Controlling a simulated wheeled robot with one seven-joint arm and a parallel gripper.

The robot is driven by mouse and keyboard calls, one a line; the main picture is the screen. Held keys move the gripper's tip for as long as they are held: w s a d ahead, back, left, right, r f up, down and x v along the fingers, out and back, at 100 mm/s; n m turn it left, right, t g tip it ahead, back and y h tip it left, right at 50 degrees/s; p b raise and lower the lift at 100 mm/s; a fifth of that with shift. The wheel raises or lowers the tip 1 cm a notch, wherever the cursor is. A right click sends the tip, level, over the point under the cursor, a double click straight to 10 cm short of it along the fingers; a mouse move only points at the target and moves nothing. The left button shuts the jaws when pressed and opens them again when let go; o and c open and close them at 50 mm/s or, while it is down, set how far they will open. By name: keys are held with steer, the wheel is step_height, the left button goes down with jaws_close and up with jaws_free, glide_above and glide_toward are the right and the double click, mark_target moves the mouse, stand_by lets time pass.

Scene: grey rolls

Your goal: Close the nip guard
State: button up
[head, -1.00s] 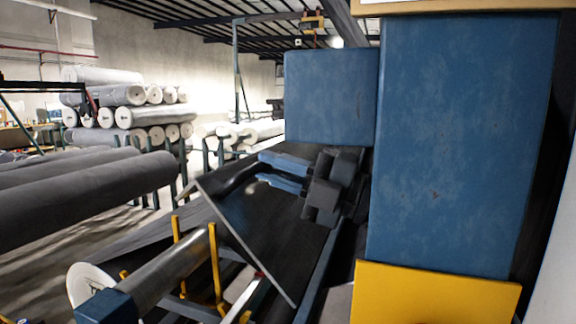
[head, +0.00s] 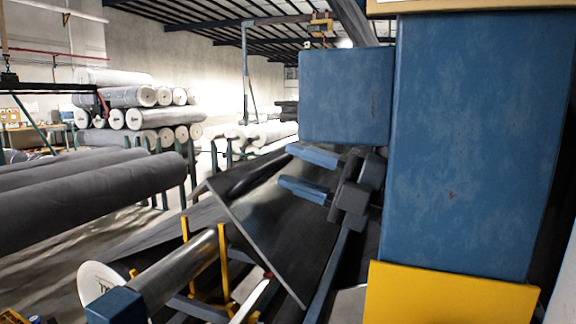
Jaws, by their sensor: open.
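The nip guard appears to be the dark flat panel (head: 268,235) with a pale edge. It stands tilted, its near edge sloping down to the right. A shiny metal roller (head: 185,268) lies to its left and lower. My gripper (head: 285,165) is at the panel's upper right, with two blue fingers pointing left and a clear gap between them. The fingers overlap the panel's upper part in the picture. I cannot tell whether they touch it.
A large blue column (head: 470,150) with a yellow base (head: 448,295) fills the right side. Yellow posts (head: 223,265) and a blue block (head: 116,306) stand by the metal roller. Long grey rolls (head: 90,200) lie at the left, and stacked rolls (head: 135,118) stand behind.

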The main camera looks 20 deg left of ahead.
steer(key=shift+b+v, duration=0.35)
steer(key=shift+v, duration=2.25)
steer(key=shift+d, duration=0.1)
